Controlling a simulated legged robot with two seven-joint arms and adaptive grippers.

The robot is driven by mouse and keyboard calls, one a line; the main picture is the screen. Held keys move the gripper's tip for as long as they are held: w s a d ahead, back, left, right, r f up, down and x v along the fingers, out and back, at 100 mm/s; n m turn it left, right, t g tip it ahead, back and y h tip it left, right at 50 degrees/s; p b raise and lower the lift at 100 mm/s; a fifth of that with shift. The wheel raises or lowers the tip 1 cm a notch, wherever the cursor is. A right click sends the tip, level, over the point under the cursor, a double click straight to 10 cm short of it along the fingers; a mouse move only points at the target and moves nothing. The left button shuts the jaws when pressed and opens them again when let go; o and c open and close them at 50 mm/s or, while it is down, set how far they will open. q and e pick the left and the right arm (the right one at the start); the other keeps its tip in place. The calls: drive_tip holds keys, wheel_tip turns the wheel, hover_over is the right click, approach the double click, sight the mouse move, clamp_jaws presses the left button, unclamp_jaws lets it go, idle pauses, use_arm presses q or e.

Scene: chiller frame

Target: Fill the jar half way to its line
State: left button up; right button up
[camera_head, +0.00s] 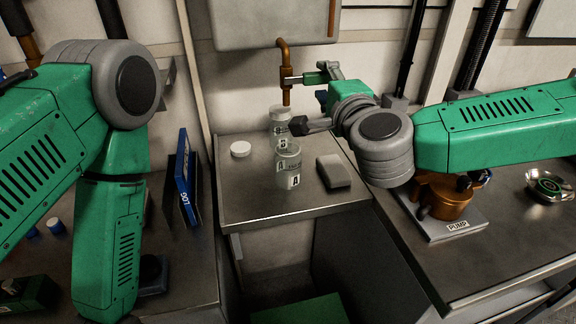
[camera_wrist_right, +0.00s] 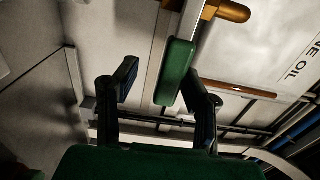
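A clear jar marked A (camera_head: 288,162) stands upright on the steel bench. A second clear jar marked B (camera_head: 279,121) stands behind it, below the copper spout (camera_head: 286,94). I cannot make out a liquid level or fill line in either. The tap's green lever (camera_head: 325,72) points right from the spout. My right gripper (camera_head: 315,111) is open just below and in front of the lever. In the right wrist view the green lever (camera_wrist_right: 178,72) shows between the spread fingers of the gripper (camera_wrist_right: 160,90), with no clear contact. My left gripper is out of view.
A white lid (camera_head: 240,149) and a grey block (camera_head: 333,171) lie on the bench (camera_head: 250,205) beside the jars. A pump (camera_head: 446,200) and a metal dish (camera_head: 550,187) are on the right counter. A blue log book (camera_head: 184,175) stands at left. The tank (camera_head: 270,22) hangs above.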

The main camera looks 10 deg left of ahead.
drive_tip(key=shift+r, duration=0.15)
drive_tip(key=shift+r+p, duration=1.7)
drive_tip(key=shift+r, duration=0.55)
drive_tip(key=shift+f+b, duration=1.9)
drive_tip(key=shift+f, duration=0.65)
drive_tip(key=shift+r, duration=0.2)
drive_tip(key=shift+r+p, duration=1.9)
drive_tip(key=shift+r, duration=0.5)
drive_tip(key=shift+f, duration=0.1)
idle(0.3)
